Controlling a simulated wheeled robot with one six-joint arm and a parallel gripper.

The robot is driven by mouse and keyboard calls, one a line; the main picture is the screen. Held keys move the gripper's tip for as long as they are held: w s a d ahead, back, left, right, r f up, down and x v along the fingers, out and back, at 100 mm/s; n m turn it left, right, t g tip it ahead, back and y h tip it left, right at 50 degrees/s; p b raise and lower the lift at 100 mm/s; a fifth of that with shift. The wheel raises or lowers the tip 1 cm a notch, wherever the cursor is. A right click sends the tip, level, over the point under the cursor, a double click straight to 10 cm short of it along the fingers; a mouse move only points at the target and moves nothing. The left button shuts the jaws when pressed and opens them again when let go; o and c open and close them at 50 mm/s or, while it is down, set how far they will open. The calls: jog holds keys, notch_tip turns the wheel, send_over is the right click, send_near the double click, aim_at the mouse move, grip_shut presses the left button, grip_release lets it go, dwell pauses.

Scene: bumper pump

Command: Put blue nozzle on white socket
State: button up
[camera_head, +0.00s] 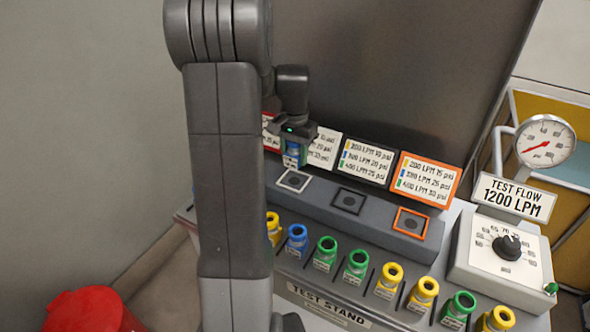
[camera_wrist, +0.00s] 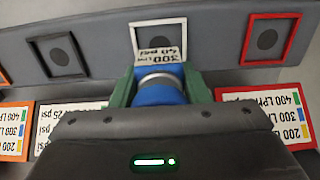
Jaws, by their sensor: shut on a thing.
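My gripper (camera_head: 291,146) is shut on a blue nozzle (camera_head: 293,158) and holds it upright above the white socket (camera_head: 293,181). In the wrist view the blue nozzle (camera_wrist: 157,94) sits between the green finger pads of my gripper (camera_wrist: 160,88), its white label partly readable. The white-framed socket (camera_wrist: 132,36) is just beyond it there, its lower part hidden by the nozzle and label. In the head view a gap shows between the nozzle and the socket. Another blue nozzle (camera_head: 297,238) stands in the front rack.
A black socket (camera_head: 350,201) and an orange socket (camera_head: 411,223) lie to the right on the ledge. A red socket (camera_wrist: 267,40) shows in the wrist view. Spec signs (camera_head: 367,162) stand behind the ledge. Several yellow and green nozzles (camera_head: 388,281) line the front rack.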

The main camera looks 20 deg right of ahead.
aim_at(294, 181)
jog(key=shift+f, duration=3)
jog(key=shift+f, duration=0.15)
jog(key=o, duration=1.1)
notch_tip(294, 181, up, 12)
jog(key=shift+r, duration=0.2)
